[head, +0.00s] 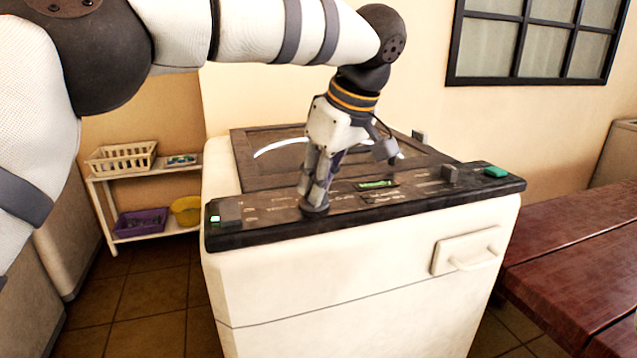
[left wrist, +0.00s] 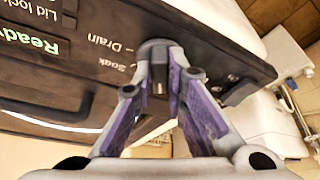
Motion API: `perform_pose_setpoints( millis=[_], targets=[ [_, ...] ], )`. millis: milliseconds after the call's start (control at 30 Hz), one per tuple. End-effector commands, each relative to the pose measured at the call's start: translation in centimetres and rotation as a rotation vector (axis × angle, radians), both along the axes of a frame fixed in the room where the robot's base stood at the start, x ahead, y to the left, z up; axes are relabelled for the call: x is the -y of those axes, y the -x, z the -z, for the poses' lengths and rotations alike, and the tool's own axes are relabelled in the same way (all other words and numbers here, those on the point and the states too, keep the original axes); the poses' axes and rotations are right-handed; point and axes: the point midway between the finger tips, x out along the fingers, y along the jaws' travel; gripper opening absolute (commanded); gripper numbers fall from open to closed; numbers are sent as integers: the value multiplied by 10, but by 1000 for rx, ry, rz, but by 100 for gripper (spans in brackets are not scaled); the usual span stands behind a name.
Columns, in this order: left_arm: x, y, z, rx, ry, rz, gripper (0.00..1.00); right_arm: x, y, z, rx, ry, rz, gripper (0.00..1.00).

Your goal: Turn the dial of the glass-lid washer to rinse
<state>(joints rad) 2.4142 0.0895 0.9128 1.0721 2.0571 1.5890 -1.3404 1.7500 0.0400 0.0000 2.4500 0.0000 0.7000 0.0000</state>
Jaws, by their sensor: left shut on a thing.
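The glass-lid washer (head: 270,285) is a white top-loader with a dark control panel (head: 345,207) along its front top edge. The dark round dial (head: 315,210) is on the left half of the panel. My left gripper (head: 316,197) points down and is shut on the dial. In the left wrist view the dial (left wrist: 157,58) sits between the two purple-padded fingertips, with "Drain" and "Soak" printed beside it. The "rinse" label cannot be made out. A green display (left wrist: 32,38) reads "Ready". My right gripper is out of view.
The dark-framed lid (head: 268,160) is down behind the panel. A wooden table (head: 580,250) is close at right. A white shelf (head: 140,172) with baskets stands at left.

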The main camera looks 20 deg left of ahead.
Motion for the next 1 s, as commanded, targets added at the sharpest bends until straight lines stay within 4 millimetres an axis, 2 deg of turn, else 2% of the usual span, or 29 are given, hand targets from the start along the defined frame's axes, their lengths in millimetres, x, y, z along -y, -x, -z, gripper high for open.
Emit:
perform_pose_setpoints(
  millis=[400,967,1000],
  targets=[
    [1,-3,1,-1,-1,-186,0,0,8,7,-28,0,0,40],
    [0,-2,0,0,-2,-212,0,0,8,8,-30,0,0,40],
    [0,-2,1,0,-2,-212,21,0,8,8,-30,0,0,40]
  ],
)
